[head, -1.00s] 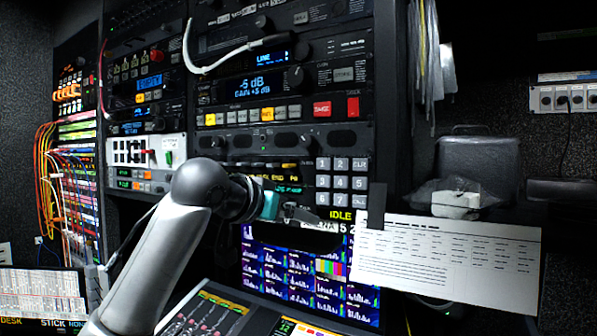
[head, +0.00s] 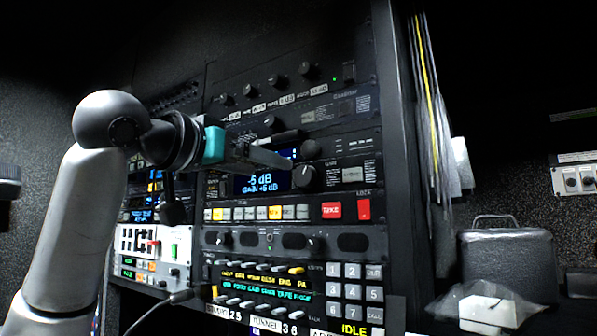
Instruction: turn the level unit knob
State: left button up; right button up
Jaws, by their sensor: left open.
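The level unit (head: 340,192) is a dark rack panel with a lit blue display (head: 262,184) that reads about -5 dB, with a gain line below. Its round black knob (head: 304,177) sits just right of the display. My left gripper (head: 291,149) reaches in from the left, with a teal band behind its fingers. Its fingers are apart and empty, in front of the panel, up and slightly left of the knob. They appear clear of the knob, though the depth gap is hard to judge. The gripper covers part of the display's top and the panel above. My right gripper is not in view.
Another black knob (head: 311,149) sits close above the level knob. Below are a row of lit buttons, a red TAKE button (head: 331,210) and a red LOCK switch (head: 364,209). A keypad (head: 354,290) is lower. Cables (head: 428,90) hang right of the rack; a grey case (head: 507,262) stands beyond.

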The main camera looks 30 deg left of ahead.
aim_at(303, 177)
pick_arm(q)
jog(key=w+p, duration=0.1)
jog(key=w, duration=0.2)
jog(key=w+d+p, duration=0.1)
jog(key=w, duration=0.3)
jog(key=w+p, duration=0.1)
jog(key=w, duration=0.3)
jog(key=shift+d, duration=0.3)
jog(key=shift+s, duration=0.1)
grip_shut()
